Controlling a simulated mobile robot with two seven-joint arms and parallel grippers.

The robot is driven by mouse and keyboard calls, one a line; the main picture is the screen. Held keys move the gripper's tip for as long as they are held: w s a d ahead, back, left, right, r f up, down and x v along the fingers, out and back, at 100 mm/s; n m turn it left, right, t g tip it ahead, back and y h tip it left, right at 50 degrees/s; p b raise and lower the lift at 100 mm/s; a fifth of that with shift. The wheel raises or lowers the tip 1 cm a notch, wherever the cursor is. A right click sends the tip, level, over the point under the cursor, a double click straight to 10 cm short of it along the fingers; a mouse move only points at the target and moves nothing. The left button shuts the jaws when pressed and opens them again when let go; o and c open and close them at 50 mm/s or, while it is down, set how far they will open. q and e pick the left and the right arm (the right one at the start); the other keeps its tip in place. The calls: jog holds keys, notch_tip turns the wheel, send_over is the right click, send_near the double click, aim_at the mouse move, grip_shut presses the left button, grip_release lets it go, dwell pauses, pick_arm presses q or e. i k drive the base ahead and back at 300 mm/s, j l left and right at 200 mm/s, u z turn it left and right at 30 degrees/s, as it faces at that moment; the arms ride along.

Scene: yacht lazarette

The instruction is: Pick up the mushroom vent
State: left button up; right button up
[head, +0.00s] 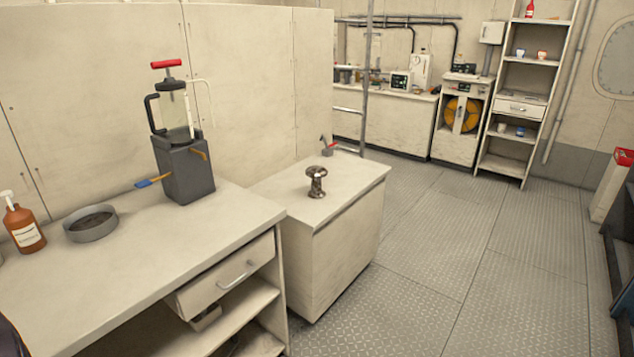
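The mushroom vent (317,182) is a small shiny metal piece with a rounded cap and a flared foot. It stands upright on the pale top of a low cabinet (347,192) in the middle of the head view. Nothing is touching it. Neither of my grippers shows in the head view.
A nearer workbench (225,224) at left holds a pump on a grey block (186,172), a round grey dish (91,223) and an orange bottle (24,224). Its drawer (228,278) is partly open. A small red-topped tool (328,148) lies behind the vent.

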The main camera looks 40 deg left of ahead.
aim_at(316, 172)
jog(key=i+u, duration=0.1)
jog(key=u, duration=1.5)
jog(key=i+l+u, duration=0.1)
jog(key=l+u, duration=0.25)
jog(key=u, duration=0.15)
jog(key=l+u, duration=0.3)
jog(key=u, duration=0.15)
jog(key=l+u, duration=0.6)
jog(key=l, duration=0.25)
jog(key=k+l+u, duration=0.15)
jog(key=l, duration=0.25)
jog(key=k+l+u, duration=0.1)
jog(key=l, duration=0.35)
jog(key=k+l, duration=0.1)
jog(key=l, duration=0.35)
jog(key=k+l, duration=0.1)
jog(key=l, duration=0.35)
jog(key=i+l, duration=0.1)
jog(key=l, duration=0.3)
jog(key=i+l, duration=0.15)
jog(key=l, duration=0.25)
jog(key=u, duration=0.05)
